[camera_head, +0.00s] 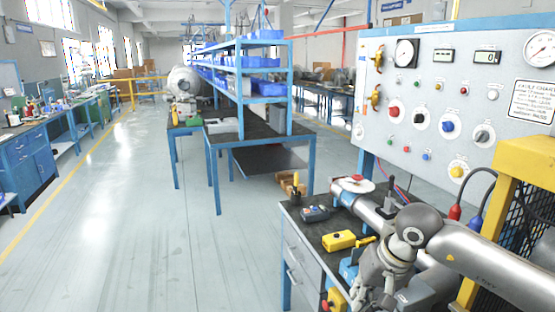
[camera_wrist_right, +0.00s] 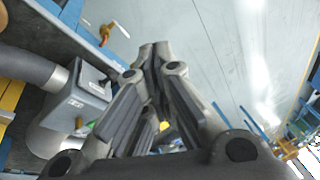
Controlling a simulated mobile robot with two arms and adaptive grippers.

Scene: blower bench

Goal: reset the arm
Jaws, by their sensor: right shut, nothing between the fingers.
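My right arm comes in from the right in the head view and bends down at the bench's front. My right gripper (camera_head: 366,297) is low there, close to the bench's near edge, with its lower end near the picture's bottom. In the right wrist view the fingers of this gripper (camera_wrist_right: 154,52) come together at the tips, with nothing held between them. My left gripper is in neither view.
The black-topped bench (camera_head: 290,219) holds a yellow box (camera_head: 339,241), a dark meter (camera_head: 315,213) and a metal pipe (camera_head: 367,208). A control panel (camera_head: 440,110) and a yellow guard frame (camera_head: 508,190) stand close by. The floor (camera_head: 130,220) at left is clear.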

